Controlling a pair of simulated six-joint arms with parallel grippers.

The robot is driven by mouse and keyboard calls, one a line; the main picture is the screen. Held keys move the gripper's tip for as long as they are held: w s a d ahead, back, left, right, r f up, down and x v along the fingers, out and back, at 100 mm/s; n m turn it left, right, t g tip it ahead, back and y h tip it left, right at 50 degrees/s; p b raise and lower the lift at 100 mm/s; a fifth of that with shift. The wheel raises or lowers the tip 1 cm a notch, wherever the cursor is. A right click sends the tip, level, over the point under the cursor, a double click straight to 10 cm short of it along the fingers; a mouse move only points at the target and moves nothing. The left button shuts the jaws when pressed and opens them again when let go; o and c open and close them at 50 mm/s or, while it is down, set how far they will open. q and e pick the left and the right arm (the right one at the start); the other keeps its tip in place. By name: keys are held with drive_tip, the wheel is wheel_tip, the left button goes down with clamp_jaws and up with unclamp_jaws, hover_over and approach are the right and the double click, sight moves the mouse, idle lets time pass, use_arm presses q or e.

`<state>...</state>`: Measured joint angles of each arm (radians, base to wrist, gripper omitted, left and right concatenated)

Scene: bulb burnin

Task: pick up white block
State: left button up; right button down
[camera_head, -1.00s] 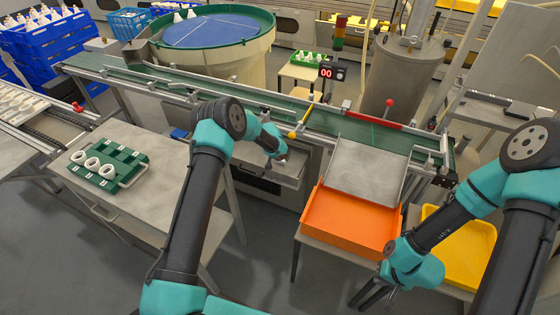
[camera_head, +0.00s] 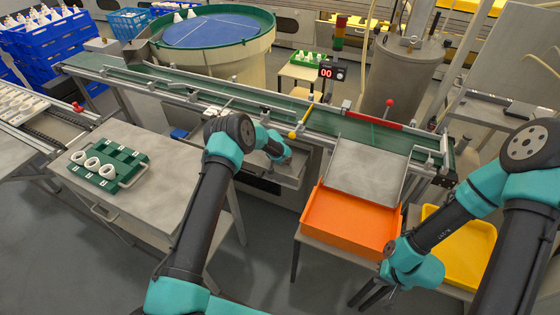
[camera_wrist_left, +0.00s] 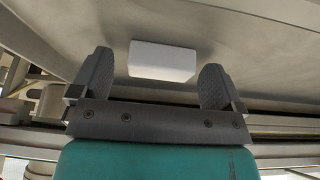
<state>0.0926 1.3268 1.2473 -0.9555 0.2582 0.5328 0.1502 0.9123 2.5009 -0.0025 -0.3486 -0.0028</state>
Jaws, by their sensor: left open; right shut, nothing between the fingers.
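The white block (camera_wrist_left: 162,60) shows in the left wrist view, on a grey metal surface just ahead of my left gripper (camera_wrist_left: 157,66). It lies across the gap between the two fingertips, with space left on both sides. My left gripper is open and holds nothing. In the head view my left arm reaches to the metal tray (camera_head: 292,172) below the conveyor, and the arm hides its fingers and the block. My right gripper (camera_head: 368,293) is shut and empty, low in front of the orange bin.
The green conveyor (camera_head: 260,103) runs behind the tray. The orange bin (camera_head: 350,222) and a yellow bin (camera_head: 470,250) stand on the right. A green rack (camera_head: 108,180) with white rings sits on the left table (camera_head: 165,185).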

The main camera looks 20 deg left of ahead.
idle(0.3)
use_arm(q)
drive_tip(key=c, duration=1)
drive_tip(key=shift+s+r, duration=0.1)
drive_tip(key=shift+r, duration=0.05)
drive_tip(key=shift+s+a+r, duration=0.1)
drive_tip(key=shift+s+r, duration=0.1)
drive_tip(key=shift+r, duration=0.35)
wheel_tip(320, 180, up, 6)
drive_tip(key=shift+f, duration=0.1)
drive_tip(key=s+a, duration=0.2)
drive_tip(key=s, duration=1.7)
drive_tip(key=shift+a, duration=0.4)
drive_tip(key=shift+f, duration=0.1)
